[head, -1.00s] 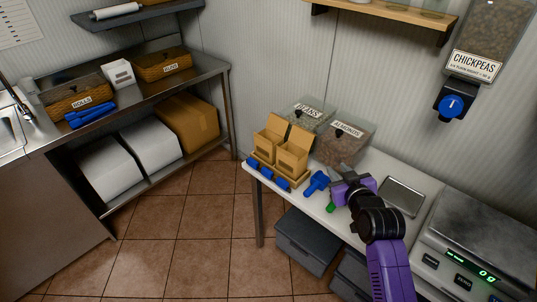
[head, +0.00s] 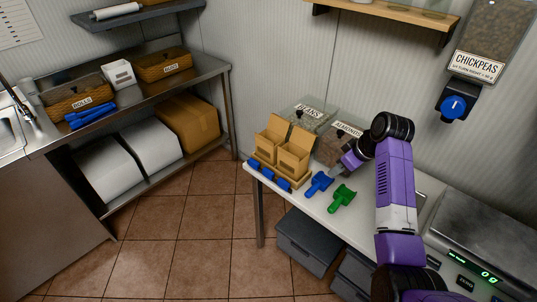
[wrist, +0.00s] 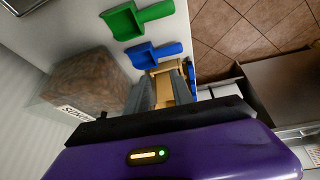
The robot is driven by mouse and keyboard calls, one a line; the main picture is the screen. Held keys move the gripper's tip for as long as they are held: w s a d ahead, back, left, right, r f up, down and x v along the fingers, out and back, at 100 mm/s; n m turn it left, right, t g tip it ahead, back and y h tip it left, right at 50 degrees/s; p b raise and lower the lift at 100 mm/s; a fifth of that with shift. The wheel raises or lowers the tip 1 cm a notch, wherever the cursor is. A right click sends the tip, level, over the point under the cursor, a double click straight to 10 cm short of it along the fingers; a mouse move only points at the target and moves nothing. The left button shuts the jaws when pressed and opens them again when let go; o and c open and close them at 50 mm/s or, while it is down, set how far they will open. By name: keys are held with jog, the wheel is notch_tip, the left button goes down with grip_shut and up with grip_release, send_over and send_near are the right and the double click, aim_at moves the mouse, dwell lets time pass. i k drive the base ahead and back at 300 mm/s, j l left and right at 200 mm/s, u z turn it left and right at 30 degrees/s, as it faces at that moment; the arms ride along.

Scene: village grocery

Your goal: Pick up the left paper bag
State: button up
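Two open-topped brown paper bags stand upright side by side in a low tan tray (head: 301,184) at the left end of the white counter. The left paper bag (head: 268,147) is beside the right paper bag (head: 291,163). My gripper (head: 337,171) is above the counter to the right of the bags, apart from both. In the wrist view its two fingers (wrist: 161,91) are spread with nothing held. Tan bag or tray surface shows beyond and between them; I cannot tell which bag it is.
A blue scoop (head: 319,184) and a green scoop (head: 342,198) lie on the counter right of the tray. Clear bins of beans (head: 309,112) and almonds (head: 333,146) stand behind. Blue clips (head: 268,175) line the tray's front. A scale (head: 480,245) is at right.

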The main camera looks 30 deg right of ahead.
aim_at(267, 142)
jog(key=i+j, duration=0.25)
jog(key=i, duration=0.2)
jog(key=i+j, duration=0.25)
jog(key=i, duration=0.2)
